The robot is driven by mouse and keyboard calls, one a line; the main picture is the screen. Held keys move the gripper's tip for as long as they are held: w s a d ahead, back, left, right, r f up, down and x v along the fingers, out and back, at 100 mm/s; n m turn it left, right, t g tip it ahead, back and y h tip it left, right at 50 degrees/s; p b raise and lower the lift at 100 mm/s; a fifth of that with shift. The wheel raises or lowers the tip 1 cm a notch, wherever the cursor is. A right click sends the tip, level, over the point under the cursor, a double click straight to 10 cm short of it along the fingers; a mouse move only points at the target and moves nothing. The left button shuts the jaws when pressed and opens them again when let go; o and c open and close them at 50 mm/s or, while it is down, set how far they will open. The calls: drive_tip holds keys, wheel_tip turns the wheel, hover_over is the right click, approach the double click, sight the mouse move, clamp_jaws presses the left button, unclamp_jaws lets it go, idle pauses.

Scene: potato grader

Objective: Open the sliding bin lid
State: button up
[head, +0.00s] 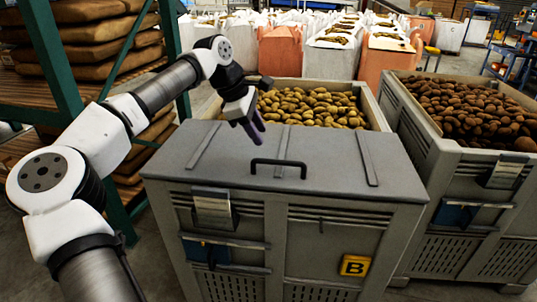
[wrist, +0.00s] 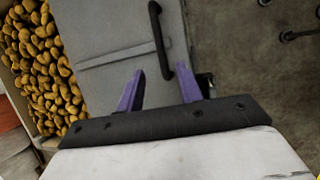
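The grey sliding lid (head: 225,150) covers the near part of bin B (head: 300,235). Potatoes show in the uncovered far part. A black bar handle (head: 279,163) stands on the lid near its front edge. In the wrist view the lid (wrist: 115,25) and its handle (wrist: 161,40) lie beyond my fingers. My gripper (head: 260,138) has purple fingers and is above the lid, just left of and behind the handle in the head view. In the wrist view my gripper (wrist: 160,78) is open with its fingers apart. The handle's end appears near the right finger; contact cannot be told.
A second open bin (head: 420,150) full of potatoes stands close on the right. A green-posted rack (head: 55,60) with stacked sacks is on the left, behind my arm. Large bulk bags (head: 335,45) stand at the back.

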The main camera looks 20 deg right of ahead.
sight(272, 161)
drive_tip(key=p+x, duration=0.1)
drive_tip(key=x, duration=0.8)
drive_tip(key=shift+s+d+f, duration=0.1)
drive_tip(key=shift+d+f, duration=0.05)
drive_tip(key=shift+f, duration=0.1)
drive_tip(key=shift+c, duration=0.4)
clamp_jaws()
